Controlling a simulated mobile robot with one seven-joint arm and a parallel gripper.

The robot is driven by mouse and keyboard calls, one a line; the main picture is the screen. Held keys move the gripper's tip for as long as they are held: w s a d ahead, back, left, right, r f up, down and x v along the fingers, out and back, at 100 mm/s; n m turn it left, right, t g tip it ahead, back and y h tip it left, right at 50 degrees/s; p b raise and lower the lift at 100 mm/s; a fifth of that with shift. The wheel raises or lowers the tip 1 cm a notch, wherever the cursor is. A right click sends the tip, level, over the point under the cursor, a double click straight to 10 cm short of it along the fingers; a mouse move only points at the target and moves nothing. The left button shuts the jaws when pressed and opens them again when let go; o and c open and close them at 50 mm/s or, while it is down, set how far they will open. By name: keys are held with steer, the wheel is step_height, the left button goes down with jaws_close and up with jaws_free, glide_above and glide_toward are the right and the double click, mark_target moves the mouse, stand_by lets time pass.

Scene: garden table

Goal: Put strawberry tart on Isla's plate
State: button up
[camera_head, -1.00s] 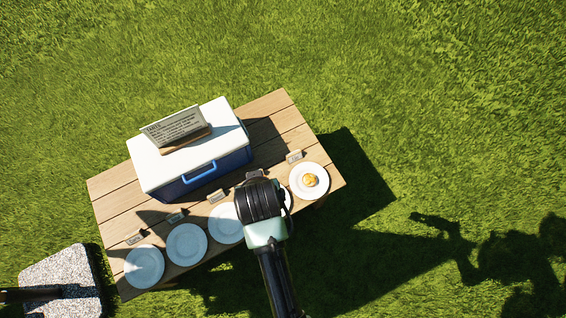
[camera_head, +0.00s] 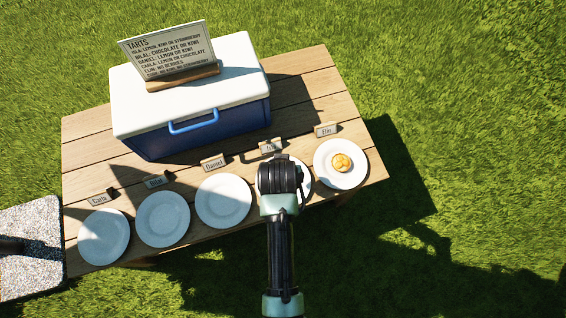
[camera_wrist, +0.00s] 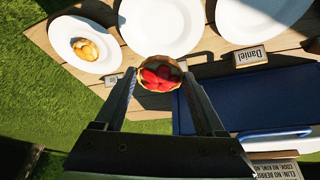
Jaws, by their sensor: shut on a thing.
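My gripper (camera_wrist: 159,77) is shut on the strawberry tart (camera_wrist: 160,72), a small round tart with red berries, seen from above in the wrist view. The tart's height above the table is hard to tell.
Elin's plate (camera_head: 330,178) at right holds a yellow-orange tart (camera_head: 342,162). Daniel's (camera_head: 223,201), Bilal's (camera_head: 162,219) and Carla's (camera_head: 103,237) plates are empty. A blue cooler (camera_head: 190,130) with white lid bears a tarts sign (camera_head: 168,52). Name cards stand behind the plates.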

mark_target(307, 185)
steer(key=b+x, duration=0.2)
steer(key=shift+f, duration=0.45)
step_height(307, 185, down, 10)
steer(key=b, duration=0.3)
steer(key=shift+r, duration=0.15)
